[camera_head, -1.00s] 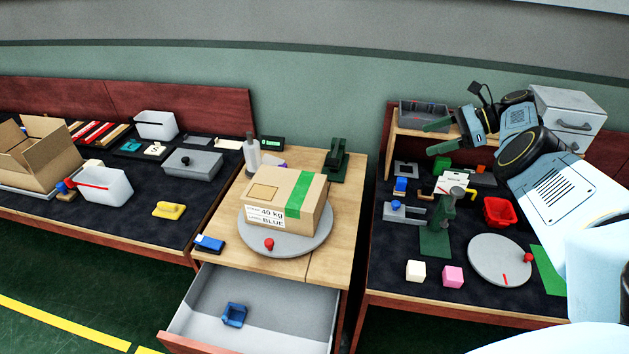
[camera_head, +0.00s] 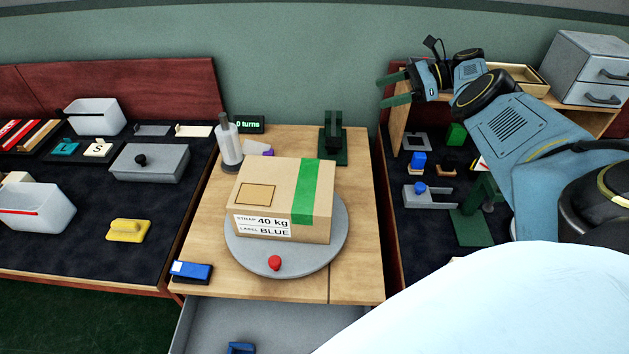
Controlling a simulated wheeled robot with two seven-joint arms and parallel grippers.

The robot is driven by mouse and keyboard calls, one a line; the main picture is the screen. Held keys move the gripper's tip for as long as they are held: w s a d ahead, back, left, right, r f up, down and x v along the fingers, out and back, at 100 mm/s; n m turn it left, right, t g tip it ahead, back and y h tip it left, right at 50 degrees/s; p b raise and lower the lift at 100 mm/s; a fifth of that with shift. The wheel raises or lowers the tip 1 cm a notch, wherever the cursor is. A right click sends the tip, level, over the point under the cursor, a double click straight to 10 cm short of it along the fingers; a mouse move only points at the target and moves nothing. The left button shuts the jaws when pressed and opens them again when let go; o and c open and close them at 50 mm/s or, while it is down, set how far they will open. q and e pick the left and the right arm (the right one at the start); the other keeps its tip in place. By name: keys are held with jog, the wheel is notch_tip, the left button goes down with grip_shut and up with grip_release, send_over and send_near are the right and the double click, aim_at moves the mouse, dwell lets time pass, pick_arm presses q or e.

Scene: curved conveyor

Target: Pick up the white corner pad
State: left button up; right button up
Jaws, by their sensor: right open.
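No white corner pad can be clearly told in the head view. The right part of the right table, where a white block and a pink block stood earlier, is mostly hidden behind my own white body and arm. My right gripper (camera_head: 393,90) is open and empty, its dark green fingers pointing left by the left end of the wooden shelf. My left gripper is not in view. A cardboard box (camera_head: 268,183) with a green strap and a "40 kg / BLUE" label sits on the grey turntable (camera_head: 237,256).
A green fixture (camera_head: 333,150) stands at the back of the middle table. A white bottle (camera_head: 229,145) is left of it. A blue stapler-like tool (camera_head: 190,271) lies at the front left. The drawer (camera_head: 290,325) below is open. A grey cabinet (camera_head: 592,68) stands at the back right.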

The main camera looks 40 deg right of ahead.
pick_arm(q)
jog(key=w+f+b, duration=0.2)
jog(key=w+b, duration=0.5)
jog(key=b, duration=0.3)
pick_arm(e)
notch_tip(320, 180, down, 22)
jog(key=b, duration=0.9)
jog(key=shift+r+b, duration=0.2)
jog(key=shift+b, duration=0.1)
jog(key=shift+w+f, duration=0.1)
jog(key=shift+f, duration=0.15)
jog(key=shift+w+a+f+b, duration=0.1)
jog(key=shift+a+f+b, duration=0.05)
jog(key=shift+b, duration=0.15)
jog(key=x, duration=0.7)
jog(key=b+x, duration=0.1)
jog(key=x, duration=0.4)
jog(key=shift+a+b, duration=0.25)
jog(key=shift+b, duration=0.1)
jog(key=shift+w+a, duration=0.25)
jog(key=c, duration=1.1)
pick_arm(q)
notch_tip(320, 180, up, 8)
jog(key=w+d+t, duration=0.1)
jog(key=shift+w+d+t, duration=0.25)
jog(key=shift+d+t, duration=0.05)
